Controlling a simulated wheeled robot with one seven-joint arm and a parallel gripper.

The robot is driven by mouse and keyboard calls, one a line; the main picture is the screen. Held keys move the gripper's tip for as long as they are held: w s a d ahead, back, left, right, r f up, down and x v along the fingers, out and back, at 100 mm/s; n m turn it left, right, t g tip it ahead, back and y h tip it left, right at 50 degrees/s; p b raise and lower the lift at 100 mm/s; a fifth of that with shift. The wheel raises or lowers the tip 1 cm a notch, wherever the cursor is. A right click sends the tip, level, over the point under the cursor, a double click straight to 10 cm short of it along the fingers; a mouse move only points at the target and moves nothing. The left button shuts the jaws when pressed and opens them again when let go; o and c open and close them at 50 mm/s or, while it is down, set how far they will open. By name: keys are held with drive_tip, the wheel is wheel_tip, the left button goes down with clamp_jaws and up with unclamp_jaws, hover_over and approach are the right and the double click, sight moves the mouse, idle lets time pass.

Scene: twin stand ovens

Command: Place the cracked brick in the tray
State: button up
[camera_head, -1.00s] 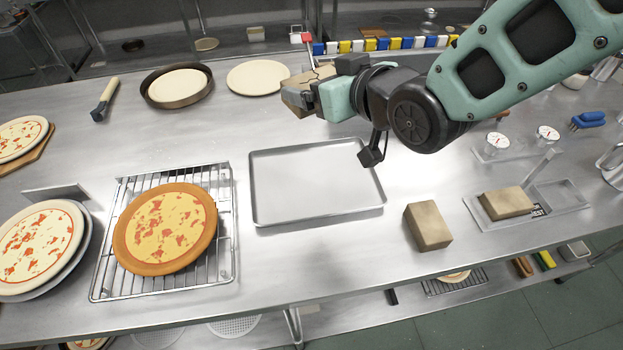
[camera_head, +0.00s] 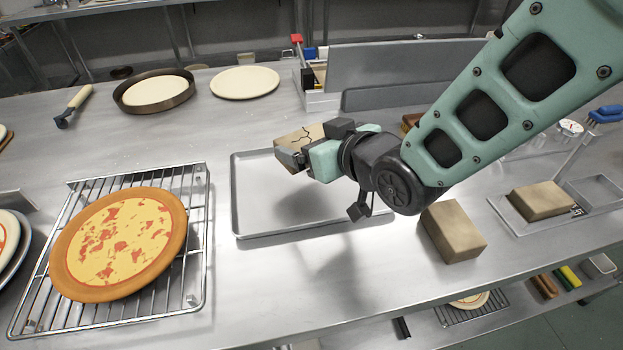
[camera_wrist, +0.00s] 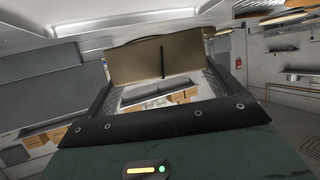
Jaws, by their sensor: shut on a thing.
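The cracked brick (camera_head: 297,138) is tan with a dark jagged crack line on its face. My gripper (camera_head: 292,155) is shut on it and holds it up over the back part of the tray. In the wrist view the brick (camera_wrist: 155,60) sits between the two fingers (camera_wrist: 158,90). The tray (camera_head: 236,205) is a flat grey metal sheet with a low rim, on the steel table. No object shows lying in it, but my gripper and arm hide part of its right side. Whether the brick touches the tray cannot be seen clearly; it looks raised.
A plain brick (camera_head: 453,232) stands right of the tray. Another brick (camera_head: 541,200) lies on a scale-like stand further right. A pizza (camera_head: 118,245) sits on a wire rack (camera_head: 195,260) to the left. A dark pan (camera_head: 154,92) and pale dough disc (camera_head: 245,83) are behind.

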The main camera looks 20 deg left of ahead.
drive_tip(key=shift+f, duration=3.35)
drive_tip(key=shift+f, duration=0.2)
drive_tip(key=o, duration=0.9)
drive_tip(key=shift+r, duration=0.2)
drive_tip(key=b+v, duration=0.1)
drive_tip(key=v, duration=1.1)
drive_tip(key=shift+f, duration=0.15)
drive_tip(key=shift+w+d+h, duration=0.1)
drive_tip(key=shift+d+h, duration=0.3)
drive_tip(key=shift+d, duration=0.15)
drive_tip(key=s+d+g+h, duration=0.1)
drive_tip(key=d, duration=0.2)
drive_tip(key=s+d+m+g+h, duration=0.1)
drive_tip(key=d+h, duration=0.1)
drive_tip(key=s+d+m+g+h, duration=0.1)
drive_tip(key=d+h, duration=0.1)
drive_tip(key=d, duration=0.1)
drive_tip(key=shift+s+d+f, duration=0.1)
drive_tip(key=shift+d+f, duration=0.15)
drive_tip(key=shift+d, duration=0.15)
drive_tip(key=s+d+r+g+h, duration=0.1)
drive_tip(key=s+d, duration=0.2)
drive_tip(key=s+d+g+h, duration=0.2)
drive_tip(key=s+d, duration=0.1)
drive_tip(key=s+d+r+m+g+h, duration=0.1)
drive_tip(key=s+d, duration=0.2)
drive_tip(key=d, duration=0.1)
drive_tip(key=shift+s+r+g, duration=0.2)
drive_tip(key=shift+r+g, duration=0.1)
drive_tip(key=shift+g, duration=0.1)
